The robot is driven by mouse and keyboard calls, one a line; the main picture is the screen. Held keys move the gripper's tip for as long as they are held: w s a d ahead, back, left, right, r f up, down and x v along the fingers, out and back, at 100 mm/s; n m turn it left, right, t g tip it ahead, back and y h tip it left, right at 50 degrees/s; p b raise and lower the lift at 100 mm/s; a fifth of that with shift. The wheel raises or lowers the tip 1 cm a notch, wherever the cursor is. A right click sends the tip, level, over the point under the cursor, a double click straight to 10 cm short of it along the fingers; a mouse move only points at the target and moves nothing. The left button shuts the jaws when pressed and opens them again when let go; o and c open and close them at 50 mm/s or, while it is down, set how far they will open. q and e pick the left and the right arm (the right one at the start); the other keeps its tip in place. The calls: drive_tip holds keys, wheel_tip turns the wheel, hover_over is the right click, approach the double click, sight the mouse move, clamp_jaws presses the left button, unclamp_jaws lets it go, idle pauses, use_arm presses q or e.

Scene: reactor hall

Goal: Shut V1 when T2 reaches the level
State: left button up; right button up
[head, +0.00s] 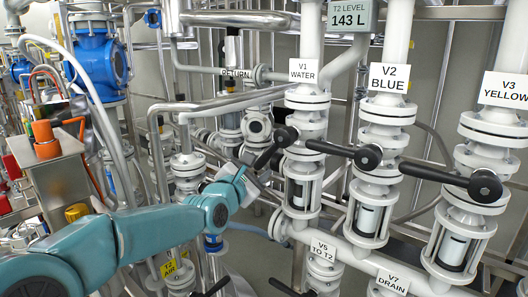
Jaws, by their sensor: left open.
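The V1 valve, labelled WATER (303,71), stands on a white vertical pipe in the middle. Its black lever (276,146) slants down and left from its round hub. The T2 level display (348,18) at the top reads 143 L. My left arm comes in from the lower left, and my left gripper (257,166) is open at the lower end of the V1 lever. The gripper's fingers are small and partly hidden, so I cannot tell whether they touch the lever. My right gripper is out of view.
The V2 BLUE lever (335,150) and V3 YELLOW lever (440,175) reach left from their hubs, V2's ending close to V1's pipe. Below are V5 TO T2 (322,251) and V7 DRAIN (392,281). A RETURN pipe (233,100) stands behind my gripper. Blue valves (97,62) crowd the left.

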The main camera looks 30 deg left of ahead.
sight(262, 160)
use_arm(q)
drive_tip(key=w+p, duration=0.1)
drive_tip(key=w, duration=0.2)
drive_tip(key=w+a+p, duration=0.1)
drive_tip(key=w, duration=0.1)
drive_tip(key=shift+w+a, duration=0.1)
drive_tip(key=shift+w, duration=0.3)
drive_tip(key=shift+s+a, duration=0.1)
drive_tip(key=shift+a, duration=0.05)
clamp_jaws()
